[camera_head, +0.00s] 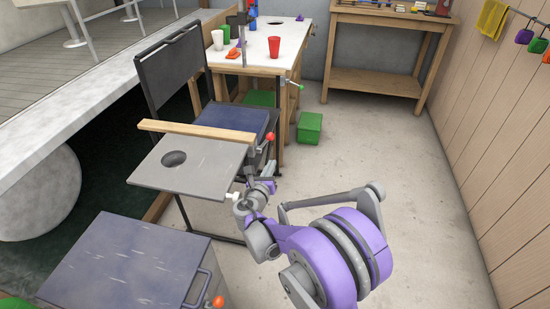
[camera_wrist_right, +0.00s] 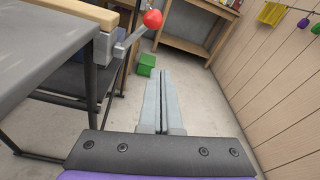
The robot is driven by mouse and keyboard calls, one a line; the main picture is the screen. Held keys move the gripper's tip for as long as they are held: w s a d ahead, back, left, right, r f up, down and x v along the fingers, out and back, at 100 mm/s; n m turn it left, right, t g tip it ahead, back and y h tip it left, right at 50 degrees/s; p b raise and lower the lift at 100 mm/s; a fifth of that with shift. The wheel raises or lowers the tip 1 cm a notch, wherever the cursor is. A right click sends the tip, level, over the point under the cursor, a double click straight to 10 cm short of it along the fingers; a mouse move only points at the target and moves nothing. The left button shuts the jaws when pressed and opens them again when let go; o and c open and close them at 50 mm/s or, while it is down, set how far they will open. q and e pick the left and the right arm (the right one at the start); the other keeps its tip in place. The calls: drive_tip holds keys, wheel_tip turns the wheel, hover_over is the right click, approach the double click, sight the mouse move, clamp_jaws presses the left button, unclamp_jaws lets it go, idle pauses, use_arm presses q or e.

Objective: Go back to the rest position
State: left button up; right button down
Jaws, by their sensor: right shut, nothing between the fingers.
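My right gripper (camera_head: 268,174) is beside the right edge of the grey tray board with a round hole (camera_head: 205,178), at the chair. In the right wrist view its two long grey fingers (camera_wrist_right: 158,76) lie side by side, shut, with nothing between them. They point over the floor towards the green box. My purple and grey right arm reaches in from the lower right of the head view. My left gripper is not in view.
A red-knobbed lever (camera_wrist_right: 153,19) is close left of my right gripper. A dark chair (camera_head: 173,65) stands behind the board. A white-topped table (camera_head: 268,50) holds cups. A green box (camera_head: 310,128) sits on open floor. A dark cabinet (camera_head: 125,262) is front left; a wooden wall (camera_head: 500,130) is right.

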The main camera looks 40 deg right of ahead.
drive_tip(key=shift+s+a, duration=0.15)
drive_tip(key=shift+a, duration=0.2)
idle(0.3)
drive_tip(key=s+a+f+m+g+y, duration=0.3)
drive_tip(key=s+a+m+y, duration=0.3)
drive_tip(key=s+a+m, duration=0.7)
drive_tip(key=s+a+f+m+g+y, duration=0.25)
drive_tip(key=s+a+m+y, duration=0.6)
drive_tip(key=s+m, duration=0.7)
use_arm(q)
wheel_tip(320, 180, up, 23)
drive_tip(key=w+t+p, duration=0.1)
drive_tip(key=p, duration=1.9)
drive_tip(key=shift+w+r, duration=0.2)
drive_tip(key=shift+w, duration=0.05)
use_arm(e)
wheel_tip(320, 180, up, 23)
drive_tip(key=a+t+h, duration=0.1)
drive_tip(key=a, duration=0.1)
drive_tip(key=shift+s, duration=0.4)
